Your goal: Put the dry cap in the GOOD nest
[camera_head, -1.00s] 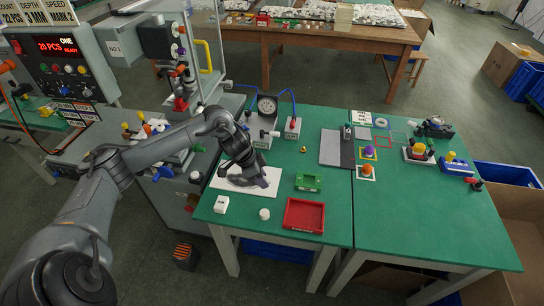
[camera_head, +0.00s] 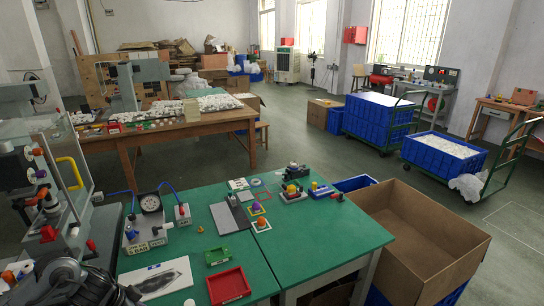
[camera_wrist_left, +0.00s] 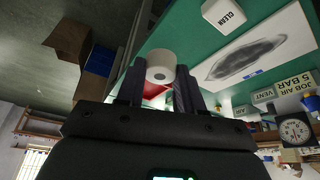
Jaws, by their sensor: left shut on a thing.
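My left gripper (camera_wrist_left: 160,80) is shut on a white round cap (camera_wrist_left: 161,60) with a dark spot, held between its two fingers in the left wrist view. I cannot tell whether the cap touches the table. In the head view a small white round thing (camera_head: 189,302) shows at the bottom edge; I cannot tell if it is this cap. A small green tray (camera_head: 217,256) stands on the green table behind a red tray (camera_head: 229,286). No label reading GOOD is legible. My right gripper is not in view.
A white sheet (camera_head: 157,279) with a grey oval shape lies left of the trays. A white CLEAN block (camera_wrist_left: 223,14) stands beside it. The gauge unit (camera_head: 150,222) is behind. Small coloured parts on square frames (camera_head: 259,216) are at the right.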

